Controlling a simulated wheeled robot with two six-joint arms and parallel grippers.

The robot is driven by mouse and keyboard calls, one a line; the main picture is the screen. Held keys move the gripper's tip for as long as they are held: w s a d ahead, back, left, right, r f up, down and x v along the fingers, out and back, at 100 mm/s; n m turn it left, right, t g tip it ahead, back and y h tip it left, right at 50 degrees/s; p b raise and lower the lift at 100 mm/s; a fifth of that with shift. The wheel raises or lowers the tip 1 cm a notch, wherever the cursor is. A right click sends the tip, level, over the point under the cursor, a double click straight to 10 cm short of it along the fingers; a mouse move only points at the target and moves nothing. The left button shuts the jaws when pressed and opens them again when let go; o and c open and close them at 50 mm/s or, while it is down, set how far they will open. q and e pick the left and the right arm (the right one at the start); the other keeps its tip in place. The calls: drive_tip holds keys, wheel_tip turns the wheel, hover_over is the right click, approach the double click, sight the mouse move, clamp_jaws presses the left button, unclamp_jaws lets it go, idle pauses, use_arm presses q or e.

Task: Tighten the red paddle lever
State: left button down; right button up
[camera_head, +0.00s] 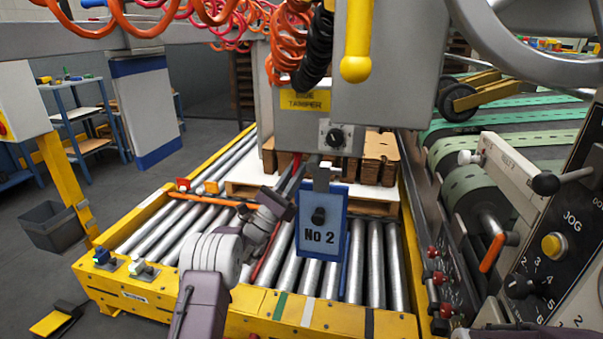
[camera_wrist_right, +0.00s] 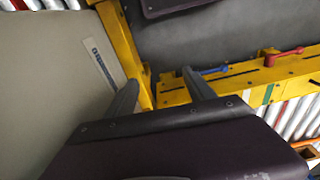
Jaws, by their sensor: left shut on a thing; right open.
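My left gripper (camera_head: 290,182) reaches in over the rollers, its fingers pointing up toward the underside of the grey tamper head. It is shut on a narrow red piece, the red paddle lever (camera_head: 297,160), which shows at the fingertips just below the tamper head's left side. The fingers hide most of it. My right gripper (camera_wrist_right: 160,88) is open, with nothing between its fingers in the right wrist view. It is out of sight in the head view.
A blue "No 2" plate (camera_head: 320,237) hangs right of my left gripper. A black knob (camera_head: 334,138) is on the tamper head. A control panel (camera_head: 555,245) stands at right. The right wrist view shows a red handle (camera_wrist_right: 284,57) and a blue handle (camera_wrist_right: 214,70) on yellow framing.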

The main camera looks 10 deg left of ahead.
use_arm(q)
drive_tip(key=shift+d+n+t+y, duration=0.25)
drive_tip(key=shift+n+t+y, duration=0.3)
drive_tip(key=shift+n, duration=0.35)
drive_tip(key=shift+n+t, duration=0.25)
drive_tip(key=shift+n, duration=0.05)
drive_tip(key=c, duration=1.6)
unclamp_jaws()
drive_tip(key=shift+c, duration=0.2)
drive_tip(key=b+v, duration=0.4)
drive_tip(key=v, duration=0.5)
